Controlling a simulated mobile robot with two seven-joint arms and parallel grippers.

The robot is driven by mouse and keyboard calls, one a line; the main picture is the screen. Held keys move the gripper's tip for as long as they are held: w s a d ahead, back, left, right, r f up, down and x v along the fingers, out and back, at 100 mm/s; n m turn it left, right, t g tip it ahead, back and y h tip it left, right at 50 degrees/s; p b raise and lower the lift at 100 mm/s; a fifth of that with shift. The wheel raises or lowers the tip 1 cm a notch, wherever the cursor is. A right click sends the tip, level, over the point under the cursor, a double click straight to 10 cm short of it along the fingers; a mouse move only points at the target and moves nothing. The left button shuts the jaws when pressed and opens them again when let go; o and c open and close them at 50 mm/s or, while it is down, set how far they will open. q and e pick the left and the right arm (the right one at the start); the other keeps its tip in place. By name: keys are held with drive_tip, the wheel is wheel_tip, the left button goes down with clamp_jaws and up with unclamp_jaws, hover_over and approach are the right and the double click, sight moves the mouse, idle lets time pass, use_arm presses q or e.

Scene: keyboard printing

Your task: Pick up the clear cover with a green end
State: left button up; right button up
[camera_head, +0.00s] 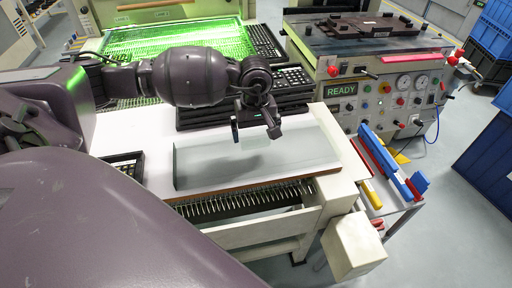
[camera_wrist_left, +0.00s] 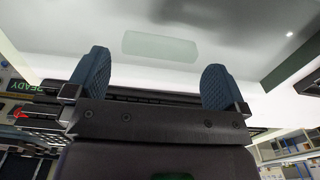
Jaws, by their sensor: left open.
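A pale grey, see-through flat cover (camera_head: 290,155) lies on the white table top, its long side along the front edge. I cannot clearly make out its green end in the head view. My left gripper (camera_head: 254,132) is above the cover, near its back edge, fingers pointing down. In the left wrist view its two blue-padded fingers (camera_wrist_left: 152,82) are wide apart with nothing between them. A smooth pale surface, seemingly the cover (camera_wrist_left: 160,45), fills the top of that view, with a darker greenish strip at right. The gap between fingertips and cover is hard to judge. My right gripper is not in view.
Black keyboards (camera_head: 292,80) are stacked behind the cover. A machine with a READY display (camera_head: 341,90) stands at the back right. Blue, red and yellow tools (camera_head: 385,160) lie on a side cart. A keyboard (camera_head: 125,165) sits at the left.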

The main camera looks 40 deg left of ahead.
use_arm(q)
wheel_tip(320, 180, down, 3)
drive_tip(key=shift+r, duration=0.1)
drive_tip(key=shift+w, duration=0.1)
drive_tip(key=c, duration=0.8)
wheel_tip(320, 180, up, 20)
drive_tip(key=shift+r+p, duration=0.1)
drive_tip(key=shift+p, duration=0.55)
